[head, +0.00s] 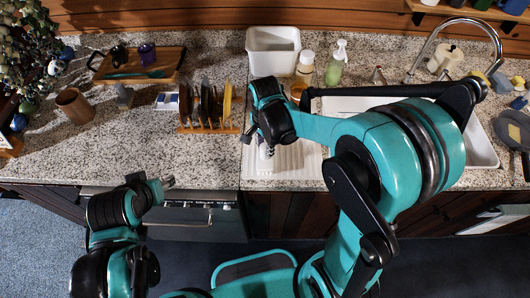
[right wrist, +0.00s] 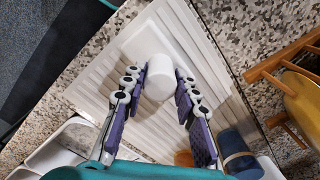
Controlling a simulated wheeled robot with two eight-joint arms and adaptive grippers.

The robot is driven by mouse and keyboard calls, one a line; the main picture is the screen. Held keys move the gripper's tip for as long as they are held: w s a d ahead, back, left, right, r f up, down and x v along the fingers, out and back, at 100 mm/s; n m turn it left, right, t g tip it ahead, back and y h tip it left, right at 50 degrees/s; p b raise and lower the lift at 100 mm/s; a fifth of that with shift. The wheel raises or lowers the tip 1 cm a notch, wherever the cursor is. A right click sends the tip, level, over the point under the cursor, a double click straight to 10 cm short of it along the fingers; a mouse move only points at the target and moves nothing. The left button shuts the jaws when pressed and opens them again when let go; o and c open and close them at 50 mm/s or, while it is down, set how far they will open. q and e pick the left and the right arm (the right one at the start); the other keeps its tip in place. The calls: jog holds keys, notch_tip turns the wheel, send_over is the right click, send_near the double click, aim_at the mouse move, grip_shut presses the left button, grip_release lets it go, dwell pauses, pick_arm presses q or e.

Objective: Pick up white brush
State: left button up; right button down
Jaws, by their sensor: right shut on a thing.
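The white brush (right wrist: 158,80) sits between the purple-padded fingers of my right gripper (right wrist: 160,84) in the right wrist view. The gripper is shut on it, above or on the ribbed white drainboard. In the head view my right gripper (head: 267,151) points down at the drainboard's left part, and my wrist hides most of the brush. My left gripper (head: 165,184) is at the lower left, in front of the counter edge, away from the brush; its finger opening is unclear.
The ribbed drainboard (head: 300,160) adjoins the sink. A wooden plate rack (head: 207,128) stands to its left. A white tub (head: 273,48) and a green soap bottle (head: 336,66) stand behind. Counter at left front is clear.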

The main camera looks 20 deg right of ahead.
jog(key=shift+r, duration=0.15)
jog(key=r, duration=0.1)
jog(key=r+p, duration=0.1)
jog(key=r, duration=0.2)
jog(key=shift+s+d+r+p, duration=0.15)
jog(key=shift+d+r+p, duration=0.1)
jog(key=shift+d+p, duration=0.1)
jog(key=s+d+r+p, duration=0.2)
jog(key=s+d+r, duration=0.3)
jog(key=d, duration=0.4)
jog(key=shift+s+d+r, duration=0.2)
jog(key=shift+d+r, duration=0.1)
jog(key=shift+r, duration=0.3)
jog(key=c, duration=1.9)
grip_release()
jog(key=shift+c, duration=1.4)
